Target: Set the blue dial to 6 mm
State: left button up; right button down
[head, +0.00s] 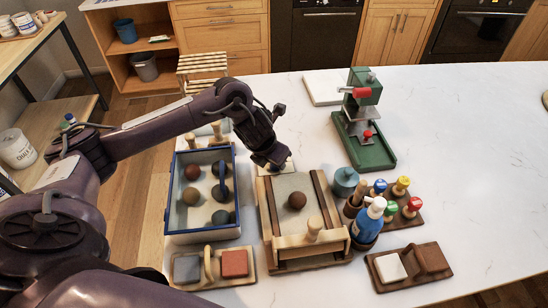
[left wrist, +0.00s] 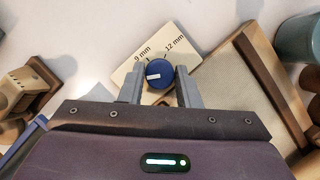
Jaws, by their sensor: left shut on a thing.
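The blue dial (left wrist: 159,73) sits on a pale plate (left wrist: 126,73) in the left wrist view. The plate's labels "9 mm" and "12 mm" are readable above the dial; no 6 mm label can be read. The dial's white pointer mark points left and slightly down, below the 9 mm label. My left gripper (left wrist: 161,82) has one finger on each side of the dial and is shut on it. In the head view, my left gripper (head: 270,161) reaches down behind the wooden board and hides the dial. My right gripper is not in view.
The wooden slab board (head: 325,197) with a clay ball stands just in front of the dial. A blue-rimmed tray (head: 170,205) of balls is to its left. A green press (head: 375,155) and several coloured stamps (head: 402,187) are to the right. The far-right tabletop is clear.

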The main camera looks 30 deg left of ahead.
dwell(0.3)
pick_arm(q)
jog(key=o, duration=1)
jog(key=shift+c, duration=0.2)
jog(key=v, duration=0.8)
jog(key=shift+f, duration=0.15)
